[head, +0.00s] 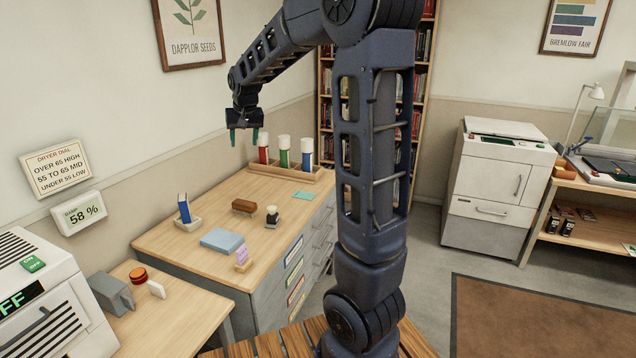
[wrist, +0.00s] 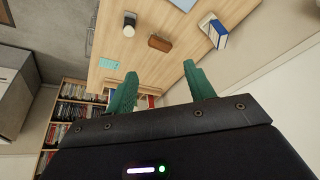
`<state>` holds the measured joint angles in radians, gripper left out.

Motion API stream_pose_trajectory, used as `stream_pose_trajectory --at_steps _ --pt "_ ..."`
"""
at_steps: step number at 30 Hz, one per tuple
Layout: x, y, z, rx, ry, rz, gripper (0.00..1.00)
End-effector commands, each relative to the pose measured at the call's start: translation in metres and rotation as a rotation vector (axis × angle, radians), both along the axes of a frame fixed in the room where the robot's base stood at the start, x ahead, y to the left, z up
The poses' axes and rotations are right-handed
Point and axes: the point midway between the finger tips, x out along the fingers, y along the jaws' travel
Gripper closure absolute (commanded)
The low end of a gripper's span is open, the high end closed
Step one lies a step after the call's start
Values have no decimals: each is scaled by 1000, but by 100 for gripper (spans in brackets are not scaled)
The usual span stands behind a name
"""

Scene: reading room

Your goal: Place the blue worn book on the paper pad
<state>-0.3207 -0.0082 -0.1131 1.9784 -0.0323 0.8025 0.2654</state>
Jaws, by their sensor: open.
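The blue book (head: 184,208) stands upright in a small pale holder (head: 188,224) at the left of the wooden cabinet top. It also shows in the wrist view (wrist: 221,37), near the table's edge. A flat light blue pad (head: 222,241) lies in front and to the right of the book, apart from it; it looks like the paper pad. My gripper (head: 244,134) is open and empty, high above the back of the cabinet, well apart from the book. Its two green fingers (wrist: 160,74) are spread in the wrist view.
A brown block (head: 244,206), a dark-based stamp-like item (head: 272,215), a purple note holder (head: 242,257) and a small teal sheet (head: 303,196) lie on the cabinet. Tall red, green and blue tubes stand in a wooden rack (head: 290,174) at the back, near my gripper.

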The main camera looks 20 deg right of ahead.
Motion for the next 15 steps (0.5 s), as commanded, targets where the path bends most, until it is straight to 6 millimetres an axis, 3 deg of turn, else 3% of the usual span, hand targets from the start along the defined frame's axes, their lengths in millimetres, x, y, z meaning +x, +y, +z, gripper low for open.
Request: stream_pose_trajectory --at_steps 6,15 --pt "-72 -40 20 3 -9 3 47" --pt "-170 -79 25 -9 -21 13 47"
